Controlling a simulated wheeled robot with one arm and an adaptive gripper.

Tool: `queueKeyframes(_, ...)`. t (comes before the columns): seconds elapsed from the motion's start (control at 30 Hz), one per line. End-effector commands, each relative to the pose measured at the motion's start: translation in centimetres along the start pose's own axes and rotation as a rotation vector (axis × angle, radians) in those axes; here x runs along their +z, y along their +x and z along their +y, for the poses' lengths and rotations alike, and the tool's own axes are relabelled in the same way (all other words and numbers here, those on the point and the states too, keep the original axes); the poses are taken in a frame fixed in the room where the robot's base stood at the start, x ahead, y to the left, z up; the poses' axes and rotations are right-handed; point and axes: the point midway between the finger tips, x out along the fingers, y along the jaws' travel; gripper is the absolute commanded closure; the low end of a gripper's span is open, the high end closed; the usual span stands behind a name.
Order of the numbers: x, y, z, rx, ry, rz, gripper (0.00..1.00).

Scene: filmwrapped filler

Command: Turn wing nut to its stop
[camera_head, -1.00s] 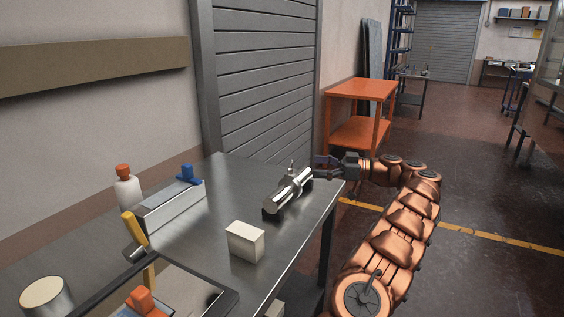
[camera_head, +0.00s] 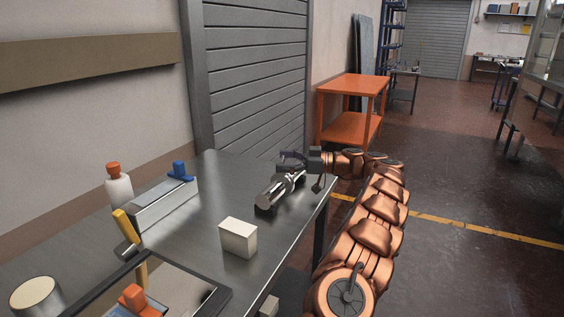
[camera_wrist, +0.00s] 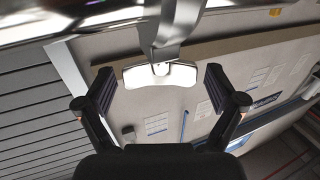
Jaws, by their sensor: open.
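The wing nut (camera_wrist: 160,74) shows in the wrist view as a pale, flat silver piece with its wings spread left and right. It sits on a metal stem (camera_wrist: 168,51) below a shiny metal body. My gripper (camera_wrist: 158,88) is open, with one dark finger pad on each side of the wings and small gaps between. In the head view, my gripper (camera_head: 291,160) is at the far end of the metal cylindrical fitting (camera_head: 270,192) on the bench. The wing nut cannot be made out there behind my gripper.
The steel bench (camera_head: 190,240) also holds a cream block (camera_head: 238,237), a grey box with a blue item (camera_head: 162,203), a white bottle (camera_head: 118,190), a yellow-handled tool (camera_head: 125,226) and a framed tray (camera_head: 215,300). An orange cart (camera_head: 352,84) stands beyond.

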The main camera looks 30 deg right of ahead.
Motion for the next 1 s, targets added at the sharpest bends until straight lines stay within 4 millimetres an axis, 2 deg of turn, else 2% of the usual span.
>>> queueKeyframes(0.07, 0.01, -0.02, 0.00, 0.000, 0.000, 0.000, 0.06)
queueKeyframes(0.67, 0.00, -0.05, 0.00, 0.000, 0.000, 0.000, 0.67)
queueKeyframes(1.0, 0.28, 0.00, -0.03, 0.020, 0.001, 0.001, 0.67)
